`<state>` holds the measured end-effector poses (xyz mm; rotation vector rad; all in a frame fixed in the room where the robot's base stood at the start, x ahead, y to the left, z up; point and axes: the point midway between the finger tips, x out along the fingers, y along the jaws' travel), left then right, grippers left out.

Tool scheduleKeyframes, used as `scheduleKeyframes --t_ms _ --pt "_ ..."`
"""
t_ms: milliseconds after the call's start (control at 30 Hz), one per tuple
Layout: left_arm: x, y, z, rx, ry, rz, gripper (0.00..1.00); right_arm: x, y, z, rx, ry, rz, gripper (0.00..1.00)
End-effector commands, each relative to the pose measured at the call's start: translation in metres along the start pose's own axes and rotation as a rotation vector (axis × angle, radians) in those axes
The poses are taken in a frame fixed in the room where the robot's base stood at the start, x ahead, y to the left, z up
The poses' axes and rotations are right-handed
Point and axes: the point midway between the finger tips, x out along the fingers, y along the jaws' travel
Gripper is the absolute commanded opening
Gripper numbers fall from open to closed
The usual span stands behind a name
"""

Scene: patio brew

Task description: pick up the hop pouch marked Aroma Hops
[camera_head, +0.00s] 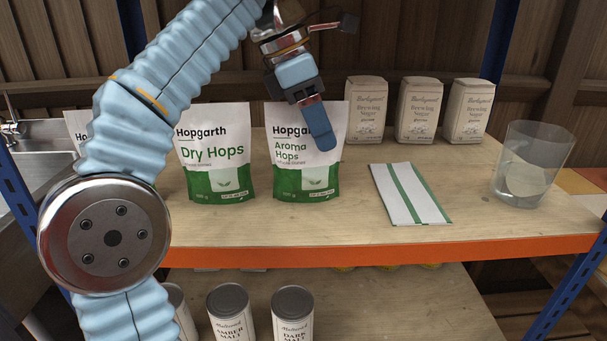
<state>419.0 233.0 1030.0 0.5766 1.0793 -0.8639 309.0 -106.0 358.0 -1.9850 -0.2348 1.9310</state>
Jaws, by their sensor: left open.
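The Aroma Hops pouch (288,183), white above and green below, stands upright on the wooden shelf (300,235). My left gripper (320,138) hangs in front of its upper right part and hides some of the brand name. One blue finger shows clearly; the other is hidden or overlapped. The gripper is open, and I cannot tell whether it touches the pouch. The Dry Hops pouch (215,180) stands upright to the left of it. My right gripper is not in view.
Another pouch (78,128) is mostly behind my left arm. Several brewing sugar bags (418,112) stand at the back right. A folded green-striped cloth (410,195) and a glass (533,165) are at the right. Malt cans (292,312) stand on the shelf below. Bare wood lies in front of the pouches.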

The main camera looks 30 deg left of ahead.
Motion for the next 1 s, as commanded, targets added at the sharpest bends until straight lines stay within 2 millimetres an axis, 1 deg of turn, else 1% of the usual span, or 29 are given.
scheduleKeyframes --t_ms 67,167,433,1000 --pt "-0.0005 -0.0001 -0.0003 0.000 -0.001 0.000 0.55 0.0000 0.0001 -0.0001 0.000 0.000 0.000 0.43" --pt "-0.0006 -0.0001 -0.0004 0.000 -0.001 0.000 0.41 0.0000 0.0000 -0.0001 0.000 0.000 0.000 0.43" --pt "-0.0007 -0.0002 -0.0005 0.001 -0.001 0.000 0.00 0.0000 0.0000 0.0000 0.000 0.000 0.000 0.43" --pt "-0.0038 -0.0014 -0.0022 0.001 -0.001 0.000 0.00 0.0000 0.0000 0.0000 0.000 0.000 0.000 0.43"
